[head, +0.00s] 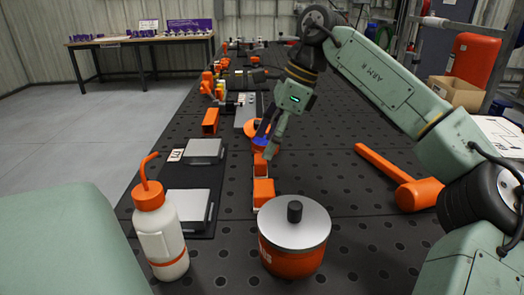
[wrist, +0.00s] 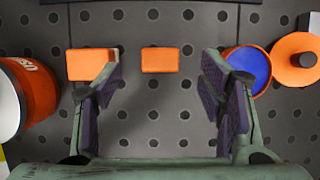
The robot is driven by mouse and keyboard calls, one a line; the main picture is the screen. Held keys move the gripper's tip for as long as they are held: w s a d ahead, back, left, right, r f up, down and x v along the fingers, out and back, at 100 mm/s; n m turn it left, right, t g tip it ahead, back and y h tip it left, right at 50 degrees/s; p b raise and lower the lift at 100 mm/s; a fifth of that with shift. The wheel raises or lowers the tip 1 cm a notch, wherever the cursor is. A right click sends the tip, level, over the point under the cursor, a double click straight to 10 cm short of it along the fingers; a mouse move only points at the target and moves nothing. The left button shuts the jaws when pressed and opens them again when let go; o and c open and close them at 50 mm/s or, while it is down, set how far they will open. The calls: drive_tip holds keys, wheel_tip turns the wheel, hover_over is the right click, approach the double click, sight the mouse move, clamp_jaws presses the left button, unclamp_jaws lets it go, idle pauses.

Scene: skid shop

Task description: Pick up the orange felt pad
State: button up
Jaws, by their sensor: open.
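Two small orange blocks lie on the dark perforated table, and I cannot tell for sure which is the felt pad. In the wrist view one block (wrist: 161,60) lies between my fingers, with a gap on both sides. The other block (wrist: 88,65) is at the left finger, which partly overlaps it in the picture. My gripper (wrist: 160,88) is open and empty above the table, pointing down.
An orange pot with a grey lid (head: 295,230) stands close in front of the blocks. A blue-and-orange round thing (wrist: 247,72) is beside the right finger, near an orange disc (wrist: 297,58). An orange mallet (head: 405,186) lies right; a white bottle (head: 158,232) stands left.

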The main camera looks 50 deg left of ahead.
sight(260, 158)
drive_tip(key=shift+p+x, duration=0.4)
drive_tip(key=shift+x, duration=2.35)
drive_tip(key=shift+w+d, duration=0.1)
drive_tip(key=shift+c, duration=0.3)
drive_tip(key=c, duration=1.2)
drive_tip(key=shift+c, duration=0.2)
wheel_tip(260, 158, up, 10)
drive_tip(key=o, duration=0.6)
drive_tip(key=c, duration=0.5)
